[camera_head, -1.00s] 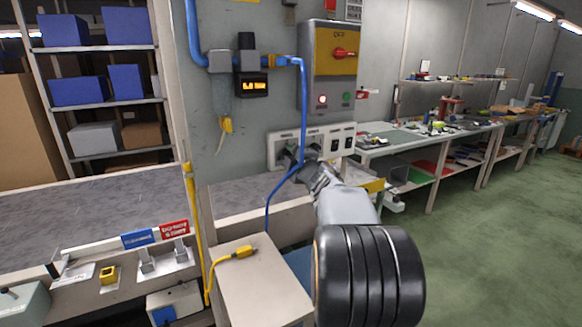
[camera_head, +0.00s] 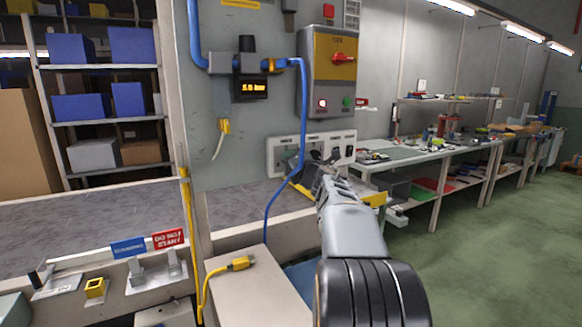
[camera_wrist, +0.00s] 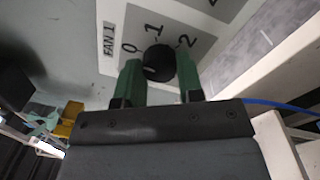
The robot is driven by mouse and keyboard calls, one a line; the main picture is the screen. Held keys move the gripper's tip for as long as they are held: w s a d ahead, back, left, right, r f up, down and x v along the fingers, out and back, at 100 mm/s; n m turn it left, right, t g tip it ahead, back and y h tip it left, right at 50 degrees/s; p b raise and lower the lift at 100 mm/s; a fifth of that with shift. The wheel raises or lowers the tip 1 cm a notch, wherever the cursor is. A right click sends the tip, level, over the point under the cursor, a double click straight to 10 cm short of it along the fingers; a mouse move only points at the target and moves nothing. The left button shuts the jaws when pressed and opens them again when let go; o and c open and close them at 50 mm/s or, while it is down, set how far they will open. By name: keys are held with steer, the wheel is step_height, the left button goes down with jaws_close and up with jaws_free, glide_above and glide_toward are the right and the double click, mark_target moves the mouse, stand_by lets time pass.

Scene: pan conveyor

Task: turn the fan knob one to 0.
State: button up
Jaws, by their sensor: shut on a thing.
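Fan knob one (camera_wrist: 157,60) is a round black knob on a grey plate. The plate (camera_wrist: 108,38) is printed FAN 1, with the marks 0, 1 and 2 around the knob. My gripper (camera_wrist: 159,73) has its green fingers on either side of the knob and is shut on it. A faint light line shows on the knob's lower left, but I cannot tell surely which mark it points to. In the head view my gripper (camera_head: 314,168) is at the pale switch panel (camera_head: 273,158) on the wall and hides part of it.
A blue cable (camera_head: 302,115) hangs in front of the panel, just left of my gripper. Above is a control box (camera_head: 328,75) with a red switch. A grey conveyor surface (camera_head: 240,201) lies below. A workbench (camera_head: 402,160) stands to the right, with open green floor before it.

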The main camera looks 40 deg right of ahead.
steer(key=shift+n, duration=0.6)
steer(key=o, duration=0.9)
steer(key=shift+s, duration=0.15)
steer(key=s, duration=0.4)
steer(key=s+a, duration=0.1)
steer(key=s, duration=0.8)
steer(key=shift+s+a+f, duration=0.25)
steer(key=shift+f, duration=0.1)
